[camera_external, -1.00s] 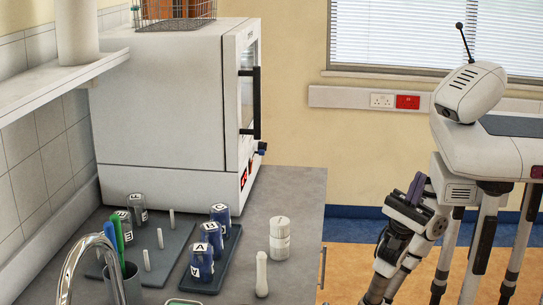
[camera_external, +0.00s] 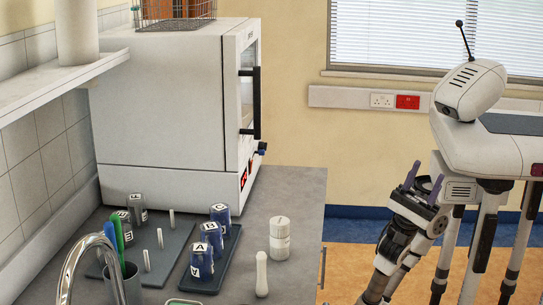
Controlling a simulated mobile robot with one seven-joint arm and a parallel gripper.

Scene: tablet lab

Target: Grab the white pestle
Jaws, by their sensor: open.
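The white pestle (camera_external: 262,274) stands upright on the grey counter (camera_external: 302,212), near its right side. It is slim, with a wider lower end. My gripper (camera_external: 425,176) is to the right of the counter, well apart from the pestle and higher in the picture. Its two purple fingers point up and stand apart, with nothing between them.
A white lidded jar (camera_external: 280,240) stands just behind the pestle. To the left are a dark tray (camera_external: 213,282) with blue lettered jars, another tray (camera_external: 178,246) with white pegs, a pen cup (camera_external: 129,284) and a tap (camera_external: 72,262). A large white oven (camera_external: 165,105) stands behind.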

